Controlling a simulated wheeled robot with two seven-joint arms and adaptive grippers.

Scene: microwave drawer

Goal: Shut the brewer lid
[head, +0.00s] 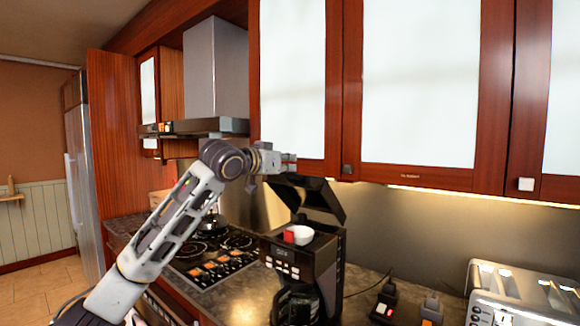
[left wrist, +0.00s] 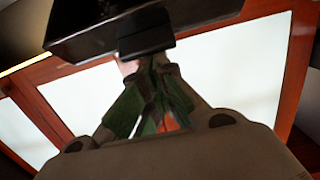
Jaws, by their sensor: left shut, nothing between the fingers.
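The brewer (head: 310,255) is a black coffee maker on the counter, with a row of buttons and a glass carafe (head: 297,300) at its front. Its lid (head: 312,196) stands tilted open above the body, and a white and red piece shows in the top opening. My left gripper (head: 290,162) is shut and empty, just above the upper left edge of the lid. In the left wrist view the shut fingers (left wrist: 155,92) point at the dark lid (left wrist: 140,25). I cannot tell if they touch it. My right gripper is in neither view.
Wall cabinets (head: 420,90) with frosted panes hang close above the gripper. A stove (head: 210,255) with a kettle lies left of the brewer. A toaster (head: 520,295) stands at the right. Small dark items (head: 385,300) sit on the counter between.

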